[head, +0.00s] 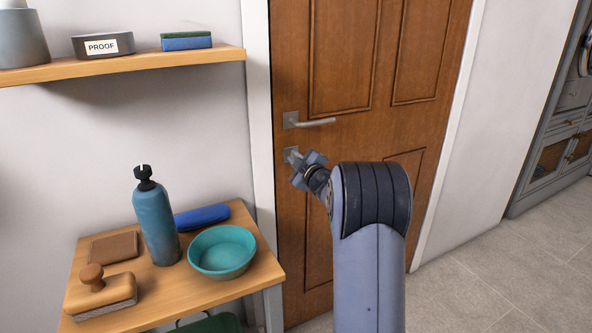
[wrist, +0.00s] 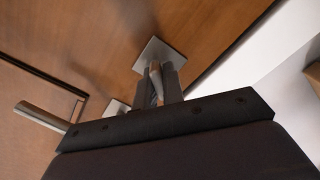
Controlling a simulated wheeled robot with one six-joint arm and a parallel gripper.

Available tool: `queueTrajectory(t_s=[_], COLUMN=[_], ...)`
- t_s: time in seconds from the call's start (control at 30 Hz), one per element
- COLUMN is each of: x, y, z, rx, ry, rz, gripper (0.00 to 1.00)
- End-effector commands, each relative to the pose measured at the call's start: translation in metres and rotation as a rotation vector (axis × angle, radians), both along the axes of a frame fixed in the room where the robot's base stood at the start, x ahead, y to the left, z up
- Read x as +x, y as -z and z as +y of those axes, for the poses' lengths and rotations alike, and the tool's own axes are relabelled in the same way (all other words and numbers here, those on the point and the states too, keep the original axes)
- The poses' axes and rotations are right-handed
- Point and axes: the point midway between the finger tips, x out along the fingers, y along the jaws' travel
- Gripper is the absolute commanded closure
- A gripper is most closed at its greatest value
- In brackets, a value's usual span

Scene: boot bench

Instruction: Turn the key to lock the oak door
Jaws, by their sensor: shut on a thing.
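The oak door (head: 345,55) stands closed in its white frame. Its square metal lock plate (head: 291,152) sits below the lever handle (head: 312,123). My gripper (head: 301,165) is right in front of the lock plate. In the wrist view, the two fingers of my gripper (wrist: 163,83) are shut on the key (wrist: 155,74), which is at the lock plate (wrist: 158,54). Most of the key is hidden between the fingers, so its turn angle is hard to tell. The lever handle also shows in the wrist view (wrist: 42,118).
A small wooden table (head: 195,287) at the left holds a blue bottle (head: 159,225), a teal bowl (head: 222,250), a brush (head: 101,294) and other items. A shelf (head: 130,66) hangs above it. The floor (head: 490,270) at the right is clear.

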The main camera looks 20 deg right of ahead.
Motion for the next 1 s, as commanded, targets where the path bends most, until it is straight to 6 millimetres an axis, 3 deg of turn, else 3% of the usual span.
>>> queueTrajectory(t_s=[0.5,1.0], x=[0.0,0.0001], y=[0.0045,0.0032], z=[0.001,0.001], rx=[-0.446,-0.626], ry=[-0.001,-0.001], rz=[-0.018,-0.023], gripper=[1.0,1.0])
